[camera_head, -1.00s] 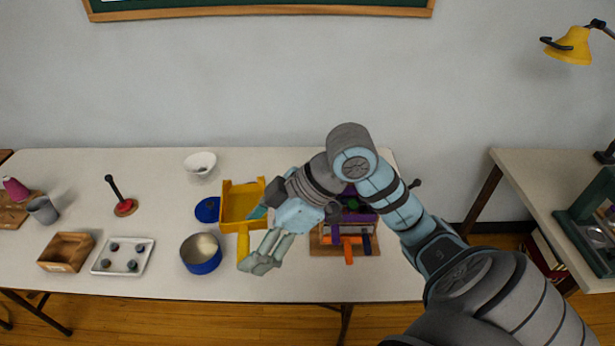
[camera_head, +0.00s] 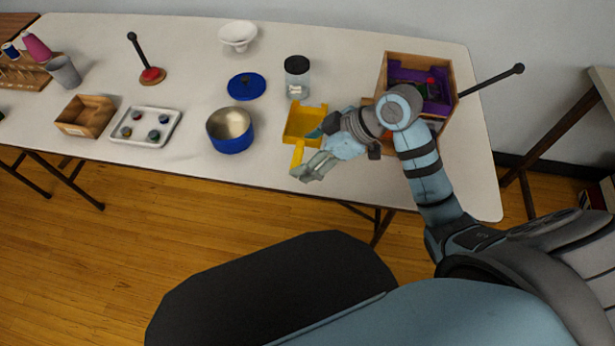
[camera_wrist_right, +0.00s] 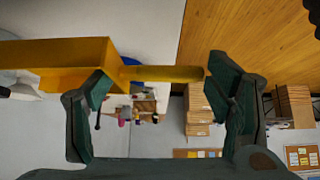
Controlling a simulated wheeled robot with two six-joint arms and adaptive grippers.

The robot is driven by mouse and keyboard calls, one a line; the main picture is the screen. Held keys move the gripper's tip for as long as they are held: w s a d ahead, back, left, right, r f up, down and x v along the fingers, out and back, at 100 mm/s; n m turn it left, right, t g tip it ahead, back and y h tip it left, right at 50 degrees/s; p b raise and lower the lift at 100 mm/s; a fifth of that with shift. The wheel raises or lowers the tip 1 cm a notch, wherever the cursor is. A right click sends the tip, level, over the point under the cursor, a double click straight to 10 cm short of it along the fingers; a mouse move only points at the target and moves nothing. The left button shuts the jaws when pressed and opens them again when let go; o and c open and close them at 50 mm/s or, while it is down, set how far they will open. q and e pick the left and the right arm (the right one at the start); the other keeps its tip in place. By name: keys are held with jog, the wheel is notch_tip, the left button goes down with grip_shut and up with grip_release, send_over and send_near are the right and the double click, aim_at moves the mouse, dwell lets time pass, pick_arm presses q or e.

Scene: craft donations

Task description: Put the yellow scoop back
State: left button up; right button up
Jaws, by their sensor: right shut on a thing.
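The yellow scoop (camera_head: 303,122) has a square tray and a short handle pointing toward the table's front edge. My right gripper (camera_head: 316,152) comes in from the right and is shut on the scoop's handle. In the right wrist view, the yellow handle (camera_wrist_right: 165,74) runs between the two dark fingers of my gripper (camera_wrist_right: 158,82), and the tray (camera_wrist_right: 50,58) extends to the left. I cannot tell whether the scoop touches the table. A wooden box (camera_head: 388,72) with purple pieces (camera_head: 437,105) stands right of it, partly hidden by my arm. My left gripper is not in view.
A clear jar with a black lid (camera_head: 297,78) stands just behind the scoop. A blue pot (camera_head: 230,130) and blue lid (camera_head: 246,86) are to its left. A black rod (camera_head: 490,80) sticks out right of the box.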

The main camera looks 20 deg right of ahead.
notch_tip(320, 180, down, 8)
jog(key=shift+a+f+b, duration=0.1)
jog(key=shift+f+b, duration=0.15)
jog(key=shift+b, duration=0.8)
jog(key=o, duration=1.6)
jog(key=shift+c, duration=0.2)
jog(key=shift+w+r, duration=0.1)
jog(key=shift+r, duration=0.25)
jog(key=p+v, duration=0.3)
jog(key=v, duration=0.8)
jog(key=shift+d+r+p, duration=0.25)
jog(key=shift+r+p, duration=0.05)
jog(key=shift+r, duration=0.1)
